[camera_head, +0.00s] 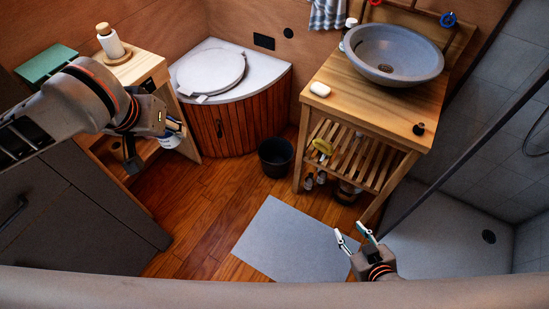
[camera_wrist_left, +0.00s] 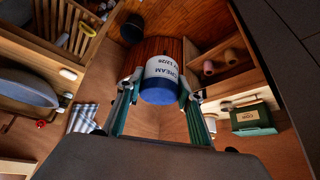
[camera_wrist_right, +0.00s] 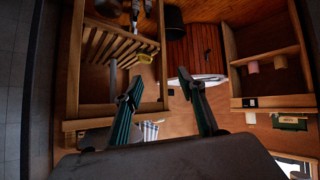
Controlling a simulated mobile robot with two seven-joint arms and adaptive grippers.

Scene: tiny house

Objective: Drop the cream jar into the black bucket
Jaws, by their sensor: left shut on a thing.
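The cream jar (camera_wrist_left: 160,80) is white with blue lettering and a blue end. My left gripper (camera_wrist_left: 158,92) is shut on it, with one finger on each side. In the head view the jar (camera_head: 170,140) shows partly behind my left gripper (camera_head: 158,138), beside the wooden shelf unit at left. The black bucket (camera_head: 275,156) stands on the wooden floor, right of the jar and apart from it. It also shows in the left wrist view (camera_wrist_left: 132,28). My right gripper (camera_head: 352,238) is open and empty above the grey mat.
A grey mat (camera_head: 290,243) lies on the floor. A slatted wooden washstand (camera_head: 370,120) with a grey basin (camera_head: 393,52) stands right of the bucket. A corner toilet box (camera_head: 235,118) stands behind it. Wooden floor (camera_head: 205,205) is clear between the left cabinet and mat.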

